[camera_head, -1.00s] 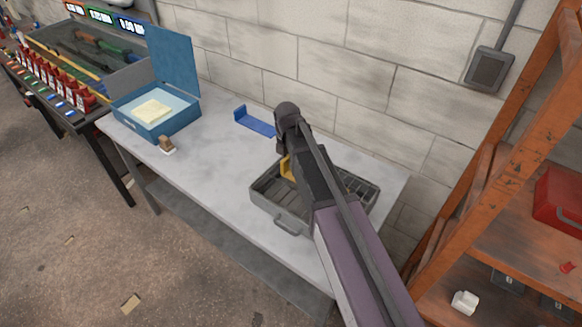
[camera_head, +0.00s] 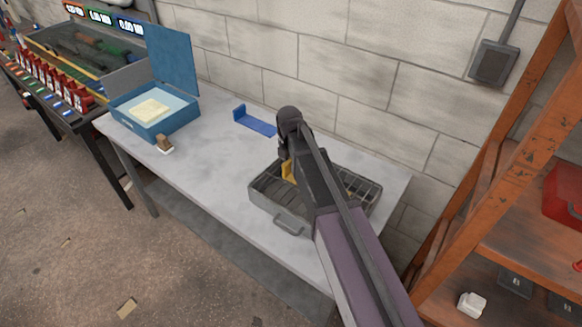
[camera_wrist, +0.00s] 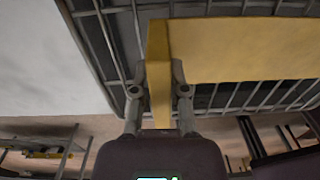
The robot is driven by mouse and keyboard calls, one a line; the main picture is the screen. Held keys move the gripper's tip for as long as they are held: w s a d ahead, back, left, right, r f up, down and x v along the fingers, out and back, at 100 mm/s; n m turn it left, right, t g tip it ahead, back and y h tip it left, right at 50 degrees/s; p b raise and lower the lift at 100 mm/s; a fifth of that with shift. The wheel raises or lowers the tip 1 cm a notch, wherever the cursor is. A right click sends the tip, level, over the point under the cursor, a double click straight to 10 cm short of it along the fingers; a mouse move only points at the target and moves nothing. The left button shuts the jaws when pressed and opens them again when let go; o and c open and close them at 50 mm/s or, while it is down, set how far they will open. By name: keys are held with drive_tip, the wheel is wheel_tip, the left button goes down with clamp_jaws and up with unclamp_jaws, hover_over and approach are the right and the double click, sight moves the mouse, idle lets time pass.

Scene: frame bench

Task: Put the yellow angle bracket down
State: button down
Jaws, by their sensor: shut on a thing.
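The yellow angle bracket (camera_head: 288,172) shows beside my arm in the head view, over the grey wire-sided tray (camera_head: 263,200) on the bench. In the wrist view my gripper (camera_wrist: 159,75) is shut on one flange of the yellow bracket (camera_wrist: 240,50); its wide plate reaches right, across the tray's wire grid. In the head view my arm hides the gripper's fingertips and much of the bracket. I cannot tell whether the bracket touches the tray.
A blue bracket-like piece (camera_head: 256,124) lies near the wall. An open blue box (camera_head: 160,124) and a small brown brush-like item (camera_head: 165,144) are at left. The bench (camera_head: 205,165) is clear between them and the tray. An orange shelf rack (camera_head: 500,180) stands at right.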

drive_tip(key=c, duration=1.1)
unclamp_jaws()
drive_tip(key=shift+f, duration=0.15)
drive_tip(key=o, duration=0.5)
drive_tip(key=shift+c, duration=0.2)
wheel_tip(320, 180, up, 12)
drive_tip(key=p, duration=1.2)
drive_tip(key=shift+a+r, duration=0.1)
drive_tip(key=shift+r, duration=0.1)
